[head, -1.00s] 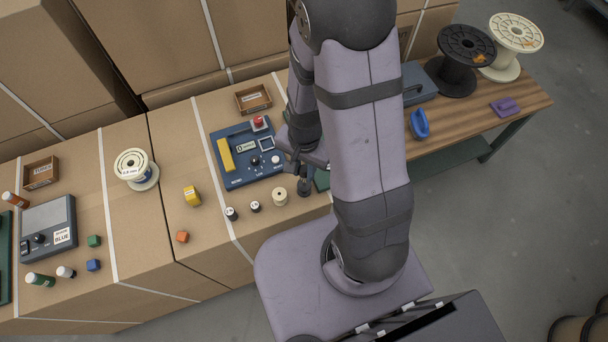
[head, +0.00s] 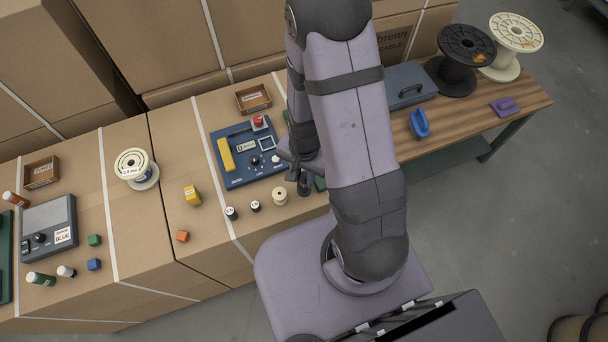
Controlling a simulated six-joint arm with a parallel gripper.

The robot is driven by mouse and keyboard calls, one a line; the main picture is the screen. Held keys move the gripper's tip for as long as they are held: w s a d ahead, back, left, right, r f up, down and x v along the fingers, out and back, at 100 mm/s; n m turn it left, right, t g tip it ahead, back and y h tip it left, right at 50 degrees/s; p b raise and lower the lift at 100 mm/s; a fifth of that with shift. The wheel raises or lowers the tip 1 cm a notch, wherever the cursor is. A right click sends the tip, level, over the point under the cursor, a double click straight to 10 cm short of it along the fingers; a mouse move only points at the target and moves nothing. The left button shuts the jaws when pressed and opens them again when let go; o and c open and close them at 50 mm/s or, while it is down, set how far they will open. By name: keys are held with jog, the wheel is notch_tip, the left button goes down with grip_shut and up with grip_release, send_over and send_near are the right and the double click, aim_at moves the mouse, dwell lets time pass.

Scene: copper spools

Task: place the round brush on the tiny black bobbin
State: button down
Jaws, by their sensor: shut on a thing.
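My gripper (head: 304,187) is low over the cardboard top, at the front right of the blue machine, partly hidden by my arm. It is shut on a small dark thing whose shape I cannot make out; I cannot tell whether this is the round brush. Two small dark pieces with white tops, possibly bobbins, stand left of it: one piece (head: 232,213) and another (head: 256,206). A cream bobbin (head: 280,196) stands between them and my gripper. I cannot tell which is the tiny black bobbin. No round brush shows clearly elsewhere.
A blue machine (head: 234,181) with a red button lies behind the row. A grey-blue toolbox (head: 408,88) and blue object (head: 419,123) are right.

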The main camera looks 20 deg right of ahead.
aim_at(305, 179)
jog(key=c, duration=1.5)
grip_release()
jog(key=shift+r+b, duration=0.5)
jog(key=shift+r, duration=5.6)
jog(key=shift+s, duration=0.1)
jog(key=shift+s+a+r+n, duration=0.15)
jog(key=shift+s+r+n, duration=0.6)
jog(key=shift+n, duration=0.9)
jog(key=shift+s+a+r+n, duration=0.15)
jog(key=shift+s+r+n, duration=0.25)
jog(key=shift+s+n, duration=0.95)
jog(key=shift+s+a+r+n, duration=0.15)
jog(key=shift+s+r+n, duration=0.45)
jog(key=shift+n, duration=1.4)
jog(key=shift+w, duration=0.1)
